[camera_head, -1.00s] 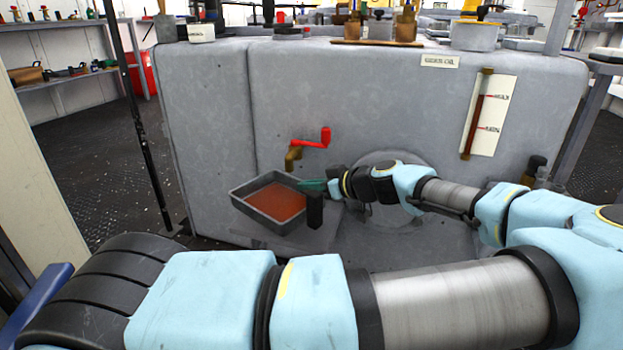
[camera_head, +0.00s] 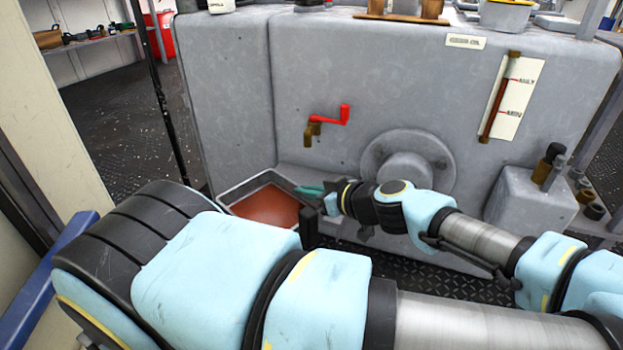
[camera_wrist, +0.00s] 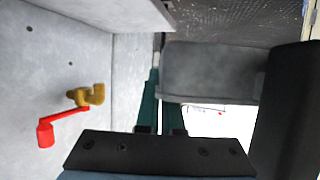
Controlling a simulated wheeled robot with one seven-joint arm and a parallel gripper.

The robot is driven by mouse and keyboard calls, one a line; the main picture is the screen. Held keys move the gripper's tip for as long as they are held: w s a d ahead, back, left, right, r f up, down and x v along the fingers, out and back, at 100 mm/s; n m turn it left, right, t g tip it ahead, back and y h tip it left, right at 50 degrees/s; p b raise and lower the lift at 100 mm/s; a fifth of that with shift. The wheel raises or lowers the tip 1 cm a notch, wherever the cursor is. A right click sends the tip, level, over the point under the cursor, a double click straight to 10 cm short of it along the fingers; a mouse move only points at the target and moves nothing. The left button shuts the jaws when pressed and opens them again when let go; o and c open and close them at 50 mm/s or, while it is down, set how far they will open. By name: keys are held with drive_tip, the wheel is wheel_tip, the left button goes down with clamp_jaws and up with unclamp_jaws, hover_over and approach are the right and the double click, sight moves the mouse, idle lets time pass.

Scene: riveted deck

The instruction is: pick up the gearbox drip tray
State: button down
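The gearbox drip tray (camera_head: 236,190) is a grey open pan with reddish-brown liquid in it. It is in front of the grey housing, below and left of the brass tap, and its near part is hidden behind my arm. In the wrist view its dark grey wall (camera_wrist: 208,70) shows right of the fingers. My gripper (camera_head: 312,190) is at the tray's right edge. In the wrist view its teal fingers (camera_wrist: 160,105) are close together, one on each side of the rim, and look shut on it. The exact contact is partly hidden.
The brass tap with a red handle (camera_head: 328,119) sticks out of the grey housing (camera_head: 390,80) above the tray. A round flange (camera_head: 405,160) and a grey block (camera_head: 525,205) stand to the right. A dark post (camera_head: 165,110) rises at left.

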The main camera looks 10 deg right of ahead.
drive_tip(key=shift+s+a+p, duration=0.2)
drive_tip(key=shift+s+a, duration=0.2)
drive_tip(key=shift+s, duration=0.3)
drive_tip(key=shift+s+a+p, duration=0.15)
drive_tip(key=shift+s+a, duration=0.2)
drive_tip(key=shift+s, duration=0.3)
